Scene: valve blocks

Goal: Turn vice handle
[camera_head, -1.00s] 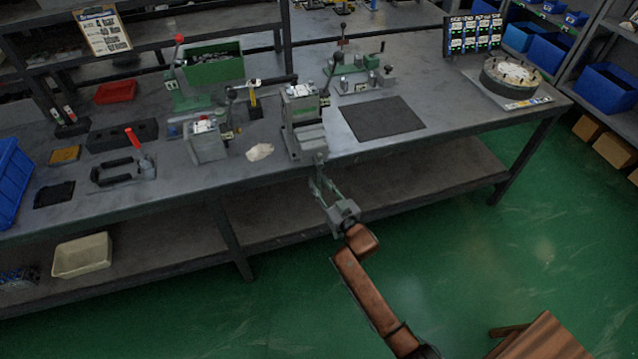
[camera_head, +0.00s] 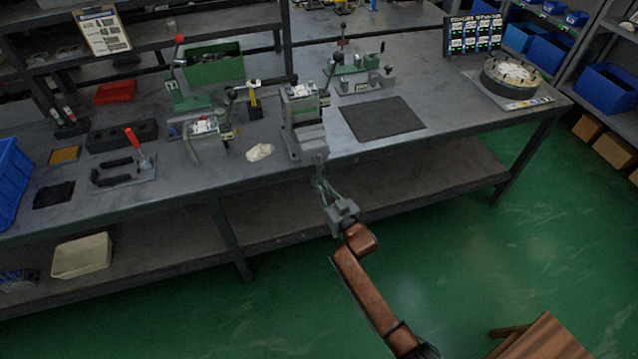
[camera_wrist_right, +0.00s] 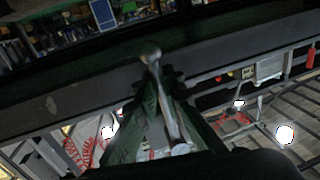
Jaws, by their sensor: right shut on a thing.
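The grey-green vice (camera_head: 303,125) stands at the front edge of the workbench, left of the dark mat. Its handle, a thin metal bar with a ball end (camera_wrist_right: 150,53), shows in the right wrist view, running down between my green fingers. My right gripper (camera_head: 320,186) is at the vice's front, just off the bench edge, with its arm coming up from the lower right. My left gripper is not in view.
The workbench (camera_head: 440,125) has a dark mat (camera_head: 383,118) right of the vice. Toggle clamps (camera_head: 357,75) stand behind, and a white cloth (camera_head: 260,152) lies to the left. A lower shelf (camera_head: 400,185) runs under the bench. Green floor is open in front; a wooden stool (camera_head: 545,338) stands at lower right.

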